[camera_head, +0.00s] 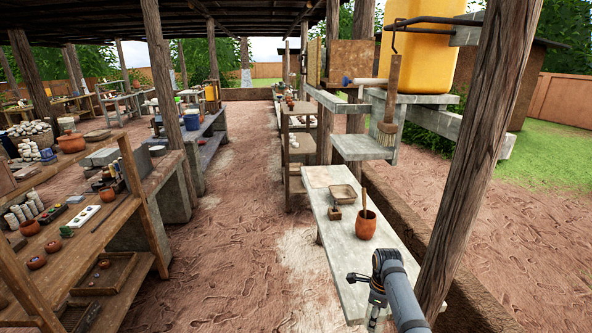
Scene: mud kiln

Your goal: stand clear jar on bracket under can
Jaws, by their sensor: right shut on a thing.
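My right gripper (374,303) reaches in from the bottom right, over the near end of the pale bench. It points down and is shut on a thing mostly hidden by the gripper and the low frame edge. A pale, see-through bit at the fingers looks like the clear jar, but its shape is not clear. The big yellow can (420,45) stands high at the upper right, on a grey support. Under it, a grey bracket shelf (362,147) sticks out lower down, its top bare. A brush (388,115) hangs in front of its right side. My left gripper is out of view.
The pale bench (340,270) holds an orange pot (365,222) with a stick in it, a small wooden box (335,213) and a shallow tray (343,193). A wooden post (470,150) stands right of my arm. Open dirt floor lies left of the bench.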

